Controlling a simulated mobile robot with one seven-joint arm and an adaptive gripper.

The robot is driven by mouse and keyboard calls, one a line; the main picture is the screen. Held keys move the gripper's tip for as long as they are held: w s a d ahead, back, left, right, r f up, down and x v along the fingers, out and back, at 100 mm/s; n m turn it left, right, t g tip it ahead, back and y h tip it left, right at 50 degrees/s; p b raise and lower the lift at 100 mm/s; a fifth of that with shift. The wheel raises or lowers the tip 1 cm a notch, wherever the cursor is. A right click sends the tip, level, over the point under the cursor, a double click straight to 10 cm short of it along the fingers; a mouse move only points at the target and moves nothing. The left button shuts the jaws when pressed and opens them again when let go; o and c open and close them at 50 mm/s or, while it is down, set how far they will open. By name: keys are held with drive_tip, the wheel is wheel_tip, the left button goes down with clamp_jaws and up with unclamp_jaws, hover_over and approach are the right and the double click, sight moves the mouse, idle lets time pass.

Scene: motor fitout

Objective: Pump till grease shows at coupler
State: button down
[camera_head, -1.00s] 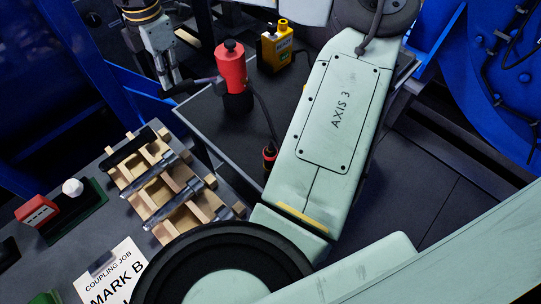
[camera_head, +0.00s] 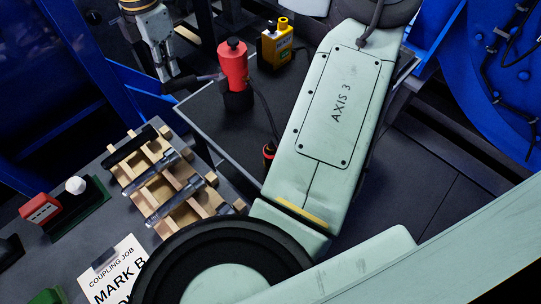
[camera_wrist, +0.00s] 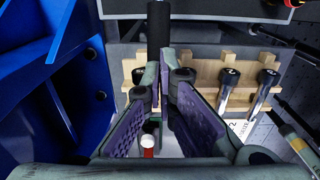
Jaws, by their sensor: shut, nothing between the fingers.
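A red grease pump (camera_head: 233,65) with a black lower part stands on the dark platform in the head view. A dark lever (camera_head: 190,83) reaches left from it. A black hose (camera_head: 262,112) runs from the pump down to a small red-and-black end piece (camera_head: 269,152), partly hidden by my arm. No grease can be made out there. My gripper (camera_head: 166,78) is shut and empty just left of the pump, close to the lever's outer end. In the wrist view my fingers (camera_wrist: 167,72) are together, with a black cylindrical grip (camera_wrist: 158,28) just beyond them; contact cannot be told.
A yellow device (camera_head: 276,48) stands behind the pump. A red box (camera_head: 40,208) and white knob (camera_head: 76,185) sit left. A blue frame borders the platform.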

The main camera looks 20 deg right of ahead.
drive_tip(key=shift+r+p, duration=1.4)
drive_tip(key=shift+r, duration=1.2)
drive_tip(key=shift+f, duration=0.15)
